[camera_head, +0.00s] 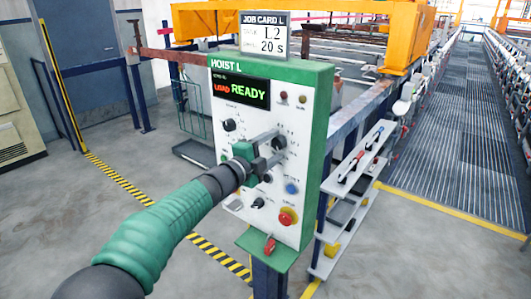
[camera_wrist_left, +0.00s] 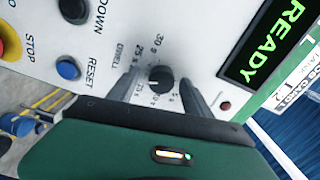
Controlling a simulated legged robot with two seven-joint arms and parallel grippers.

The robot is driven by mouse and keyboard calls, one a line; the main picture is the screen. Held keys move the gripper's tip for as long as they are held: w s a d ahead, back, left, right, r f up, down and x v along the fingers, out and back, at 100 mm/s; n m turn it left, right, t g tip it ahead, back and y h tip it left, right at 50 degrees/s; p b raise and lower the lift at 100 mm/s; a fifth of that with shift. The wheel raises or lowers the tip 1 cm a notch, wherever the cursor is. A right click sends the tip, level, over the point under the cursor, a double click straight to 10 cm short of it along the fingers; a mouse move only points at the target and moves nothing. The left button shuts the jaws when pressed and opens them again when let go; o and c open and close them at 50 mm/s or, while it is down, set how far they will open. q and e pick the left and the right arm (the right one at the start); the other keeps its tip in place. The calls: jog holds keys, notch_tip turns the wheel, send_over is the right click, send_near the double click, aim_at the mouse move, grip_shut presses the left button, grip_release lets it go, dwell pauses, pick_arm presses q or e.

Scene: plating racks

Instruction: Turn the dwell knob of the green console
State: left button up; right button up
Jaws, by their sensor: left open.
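The green-and-white console (camera_head: 316,130) marked HOIST L stands upright, its display (camera_head: 241,93) showing READY. My left gripper (camera_head: 277,143) is open at the upper right of its panel, fingers towards the panel. The black dwell knob (camera_head: 280,142) shows at the fingertips. In the left wrist view, the dwell knob (camera_wrist_left: 160,79) sits between the two fingers of the left gripper (camera_wrist_left: 160,91), with a visible gap on each side. Its scale shows marks such as 25 s and 30 s; its pointer is too small to read. My right gripper is out of view.
A job card (camera_head: 264,34) on top reads 20 S. Nearby are another knob (camera_head: 228,125), the blue reset button (camera_head: 291,188) and the red stop button (camera_head: 287,216). A shelf rack (camera_head: 350,185) stands right of the console. Floor at left is clear.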

pick_arm(q)
jog(key=b+v, duration=0.1)
jog(key=v, duration=1.5)
jog(key=shift+s+a+b, duration=0.15)
jog(key=shift+s+b, duration=0.15)
jog(key=shift+b, duration=0.1)
jog(key=shift+w+a+f, duration=0.1)
jog(key=s+a+f+n+g+y+p, duration=0.25)
jog(key=a+f+n+y, duration=0.25)
jog(key=f+n, duration=0.3)
jog(key=s+a+f+n+g+y+p, duration=0.1)
jog(key=s+a+f+n+y+p, duration=0.2)
jog(key=a+f+n+y, duration=0.3)
jog(key=s+f+n+g+p, duration=0.1)
jog(key=s+f+n+g, duration=0.3)
jog(key=s, duration=0.6)
jog(key=s+f+n+g+p, duration=0.1)
jog(key=s+f+n+g, duration=0.3)
jog(key=s+f, duration=0.4)
jog(key=s+n, duration=0.1)
jog(key=s, duration=0.1)
jog(key=shift+s+d+f+p, duration=0.15)
jog(key=shift+s+f+p, duration=0.15)
jog(key=shift+s+p, duration=0.1)
